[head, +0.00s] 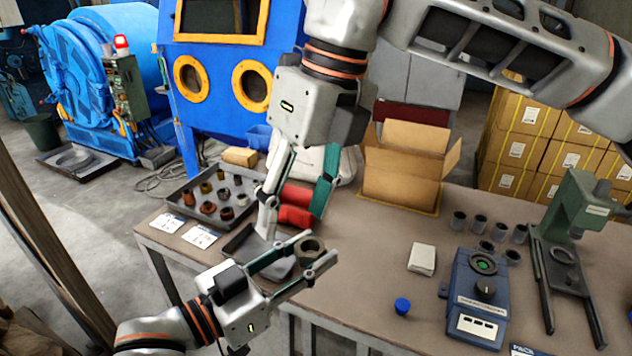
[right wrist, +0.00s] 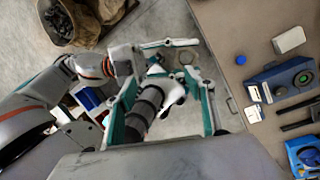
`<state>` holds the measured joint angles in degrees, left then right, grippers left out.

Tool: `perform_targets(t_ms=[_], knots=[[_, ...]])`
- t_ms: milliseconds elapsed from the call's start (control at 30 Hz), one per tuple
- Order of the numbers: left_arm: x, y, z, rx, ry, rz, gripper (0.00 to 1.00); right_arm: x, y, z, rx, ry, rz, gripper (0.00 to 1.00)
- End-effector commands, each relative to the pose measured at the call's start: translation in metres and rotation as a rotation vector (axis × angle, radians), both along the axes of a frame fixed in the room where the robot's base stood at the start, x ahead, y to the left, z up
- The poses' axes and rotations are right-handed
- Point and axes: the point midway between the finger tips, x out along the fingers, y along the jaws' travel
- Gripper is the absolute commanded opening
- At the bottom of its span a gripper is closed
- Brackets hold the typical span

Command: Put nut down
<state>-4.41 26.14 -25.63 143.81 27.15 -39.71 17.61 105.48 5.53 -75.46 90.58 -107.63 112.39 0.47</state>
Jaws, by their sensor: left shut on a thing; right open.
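A grey-brown ring nut (head: 312,247) is between the fingertips of my left gripper (head: 306,262), near the table's front edge. The nut (right wrist: 187,57) also shows in the right wrist view, at the left gripper's tips. My right gripper (head: 292,215) is open, fingers pointing down, just behind and above the nut and apart from it. In the right wrist view its two fingers (right wrist: 167,112) are spread wide. A dark ribbed cylinder (right wrist: 146,112) shows between them; I cannot tell what it belongs to.
A dark tray (head: 183,184) with several fittings stands at the table's left. Red cylinders (head: 297,204) and an open cardboard box (head: 402,180) are behind the right gripper. A blue cap (head: 402,306), a blue device (head: 474,292) and a green press (head: 572,215) stand to the right.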

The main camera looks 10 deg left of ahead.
Motion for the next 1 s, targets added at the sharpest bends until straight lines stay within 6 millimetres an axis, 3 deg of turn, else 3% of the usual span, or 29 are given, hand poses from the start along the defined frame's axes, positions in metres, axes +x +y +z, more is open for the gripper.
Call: perform_targets(t_ms=[200,367,1000], knots=[[0.0,0.0,0.001,-0.001,-0.002,0.0,0.0,0.022,-0.018,0.018,-0.107,-0.124,-0.107,0.53],[0.0,0.0,0.001,-0.001,-0.002,0.0,0.0,0.026,-0.021,0.015,-0.125,-0.141,-0.126,0.53],[0.0,0.0,0.001,-0.001,-0.002,0.0,0.0,0.035,-0.01,-0.082,-0.121,-0.137,-0.125,0.53]])
